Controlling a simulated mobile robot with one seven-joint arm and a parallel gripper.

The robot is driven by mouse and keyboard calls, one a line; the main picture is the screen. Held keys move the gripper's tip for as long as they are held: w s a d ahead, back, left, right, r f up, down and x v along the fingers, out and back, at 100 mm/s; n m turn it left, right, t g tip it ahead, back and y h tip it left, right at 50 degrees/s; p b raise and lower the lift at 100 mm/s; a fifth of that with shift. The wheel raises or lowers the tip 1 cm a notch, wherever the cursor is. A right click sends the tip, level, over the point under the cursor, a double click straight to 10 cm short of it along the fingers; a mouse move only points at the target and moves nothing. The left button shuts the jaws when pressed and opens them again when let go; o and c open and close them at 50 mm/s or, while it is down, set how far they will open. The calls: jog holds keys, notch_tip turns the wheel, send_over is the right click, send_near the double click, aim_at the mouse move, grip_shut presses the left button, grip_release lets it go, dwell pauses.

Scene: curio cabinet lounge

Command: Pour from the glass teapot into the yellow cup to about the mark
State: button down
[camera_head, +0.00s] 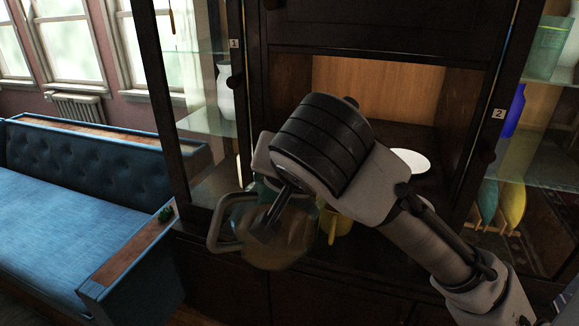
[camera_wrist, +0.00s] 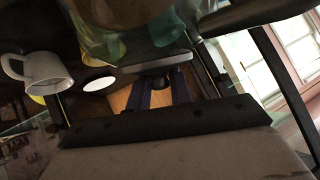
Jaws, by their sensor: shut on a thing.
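The glass teapot (camera_head: 287,243) hangs in my gripper (camera_head: 268,212), in front of the cabinet, with its pale looped handle (camera_head: 214,226) to the left. My gripper is shut on it; the exact grip is partly hidden by the wrist. Clear glass of the teapot also fills the top of the wrist view (camera_wrist: 125,38). The yellow cup (camera_head: 338,226) stands just right of the teapot, partly hidden behind it and my wrist. Its mark and inside do not show. I cannot tell the teapot's tilt, the spout's position or whether liquid is flowing.
A white plate (camera_head: 411,160) lies in the cabinet's wood-backed niche. A pale mug (camera_wrist: 47,73) shows in the wrist view. Glass side shelves hold a white vase (camera_head: 226,92) and a blue vase (camera_head: 514,110). A blue sofa (camera_head: 75,195) stands at left. Dark cabinet posts flank the niche.

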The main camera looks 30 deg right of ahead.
jog(key=shift+w+d+r+y+p, duration=0.1)
jog(key=shift+d+r+y+p, duration=0.2)
jog(key=shift+d+p, duration=0.1)
jog(key=shift+d+r+m+p, duration=0.2)
jog(key=shift+m+p, duration=0.1)
jog(key=shift+p, duration=0.1)
jog(key=shift+d+f+y, duration=0.1)
jog(key=shift+f+y, duration=0.05)
jog(key=shift+y, duration=0.25)
dwell(0.8)
jog(key=shift+d+r+m+g+y+p, duration=0.35)
jog(key=shift+d+r+y+p, duration=0.2)
jog(key=shift+p, duration=0.9)
dwell(1.9)
jog(key=shift+f, duration=0.1)
dwell(0.4)
jog(key=shift+a+f+h+b, duration=0.45)
jog(key=shift+f+b, duration=0.25)
jog(key=shift+b, duration=0.4)
jog(key=shift+a+f+n+h+b, duration=0.4)
jog(key=shift+a+n+b, duration=0.1)
jog(key=shift+b, duration=0.25)
jog(key=shift+r, duration=0.2)
